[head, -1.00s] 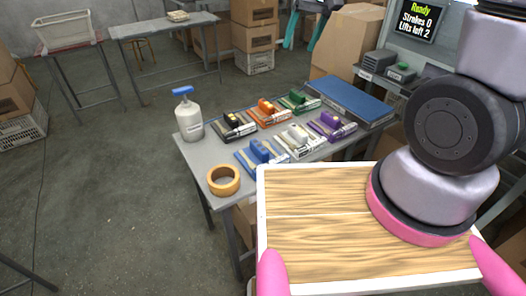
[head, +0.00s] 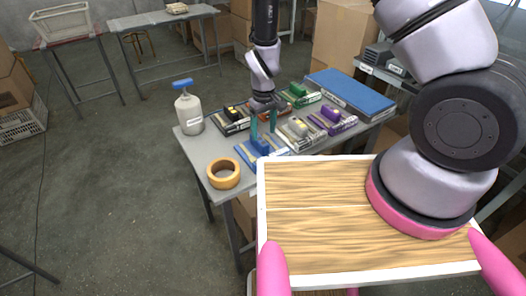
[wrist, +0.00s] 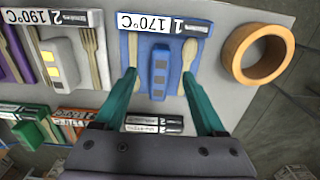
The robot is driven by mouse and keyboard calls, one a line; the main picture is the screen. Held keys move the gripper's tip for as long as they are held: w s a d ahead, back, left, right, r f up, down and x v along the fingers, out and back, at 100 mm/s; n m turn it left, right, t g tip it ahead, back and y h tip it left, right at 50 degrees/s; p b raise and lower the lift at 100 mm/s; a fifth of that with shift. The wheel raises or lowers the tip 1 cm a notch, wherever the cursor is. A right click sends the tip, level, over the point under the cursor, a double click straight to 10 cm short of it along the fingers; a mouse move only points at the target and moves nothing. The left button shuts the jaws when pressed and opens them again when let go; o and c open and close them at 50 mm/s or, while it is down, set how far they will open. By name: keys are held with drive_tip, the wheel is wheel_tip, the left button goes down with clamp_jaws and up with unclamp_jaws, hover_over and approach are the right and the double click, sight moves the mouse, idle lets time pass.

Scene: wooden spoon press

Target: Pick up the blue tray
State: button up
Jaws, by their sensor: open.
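The blue tray (head: 242,156) lies at the front of the grey table in the head view. In the wrist view the blue tray (wrist: 176,78) is at top centre, holding a blue block (wrist: 160,68), a wooden spoon (wrist: 190,52) and another wooden utensil, with a "1" and "170°C" label at one end. My gripper (head: 264,134) is above the tray, its teal fingers apart and empty. In the wrist view my gripper (wrist: 160,73) has one fingertip on each side of the blue block. Whether the fingers touch the tray is unclear.
The white-block tray (head: 300,132) sits close beside the blue tray. An orange tape roll (head: 223,173) is on the other side. Purple, green, yellow-block and orange trays stand behind. A large blue pad (head: 350,93) lies at the back right.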

sight(263, 143)
drive_tip(key=shift+f, duration=3.15)
drive_tip(key=shift+a, duration=0.1)
clamp_jaws()
